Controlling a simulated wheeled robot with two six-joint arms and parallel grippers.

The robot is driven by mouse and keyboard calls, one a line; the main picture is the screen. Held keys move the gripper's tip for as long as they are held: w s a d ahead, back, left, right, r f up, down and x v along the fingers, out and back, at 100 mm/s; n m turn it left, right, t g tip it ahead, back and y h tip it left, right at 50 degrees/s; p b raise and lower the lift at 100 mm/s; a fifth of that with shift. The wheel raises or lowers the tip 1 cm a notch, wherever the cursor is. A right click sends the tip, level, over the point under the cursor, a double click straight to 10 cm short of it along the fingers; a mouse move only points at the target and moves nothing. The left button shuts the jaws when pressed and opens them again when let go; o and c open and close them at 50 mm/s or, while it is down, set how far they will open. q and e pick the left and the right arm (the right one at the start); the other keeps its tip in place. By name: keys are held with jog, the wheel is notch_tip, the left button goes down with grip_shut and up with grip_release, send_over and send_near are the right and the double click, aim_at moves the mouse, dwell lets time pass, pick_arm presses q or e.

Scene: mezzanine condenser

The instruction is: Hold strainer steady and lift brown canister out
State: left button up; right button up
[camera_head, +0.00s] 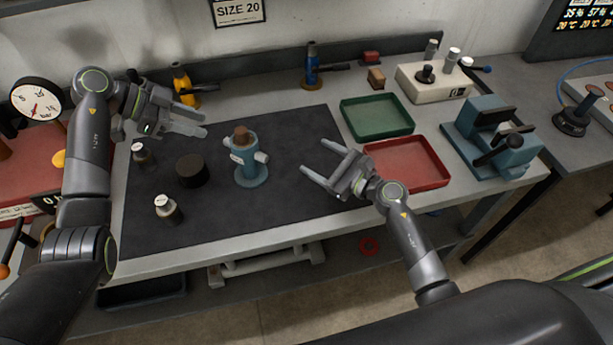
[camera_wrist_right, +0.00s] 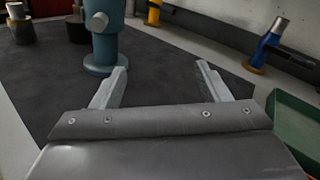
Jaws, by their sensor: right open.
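The blue strainer (camera_head: 247,162) stands upright on the dark mat, with side stubs and a round base. The brown canister (camera_head: 242,136) sits in its top, only its upper end showing. In the right wrist view the strainer body (camera_wrist_right: 104,40) stands ahead and left, its top cut off. My right gripper (camera_head: 320,164) is open and empty, to the right of the strainer and apart from it; its fingers also show in the right wrist view (camera_wrist_right: 160,78). My left gripper (camera_head: 203,124) is above the mat's back left, apart from the strainer, its fingers pointing right with a gap between them.
A black cylinder (camera_head: 192,171) and two small bottles (camera_head: 168,209) (camera_head: 143,154) stand left of the strainer. A green tray (camera_head: 377,134) and a red tray (camera_head: 445,164) lie to the right. A blue vise (camera_head: 493,136) is further right. The mat's front right is clear.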

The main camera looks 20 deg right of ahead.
aim_at(241, 157)
jog(key=a+g+y, duration=0.1)
jog(key=s+a+f+y, duration=0.1)
jog(key=s+a+f+g+y, duration=0.1)
jog(key=shift+a+g, duration=0.3)
jog(key=shift+a, duration=0.05)
jog(key=shift+s+a+f+g+y, duration=0.1)
jog(key=shift+s+a+g+y, duration=0.25)
jog(key=shift+y, duration=0.25)
jog(key=shift+n, duration=0.3)
jog(key=x, duration=1.7)
jog(key=shift+a, duration=0.2)
jog(key=shift+w, duration=0.1)
jog(key=c, duration=1.5)
grip_shut()
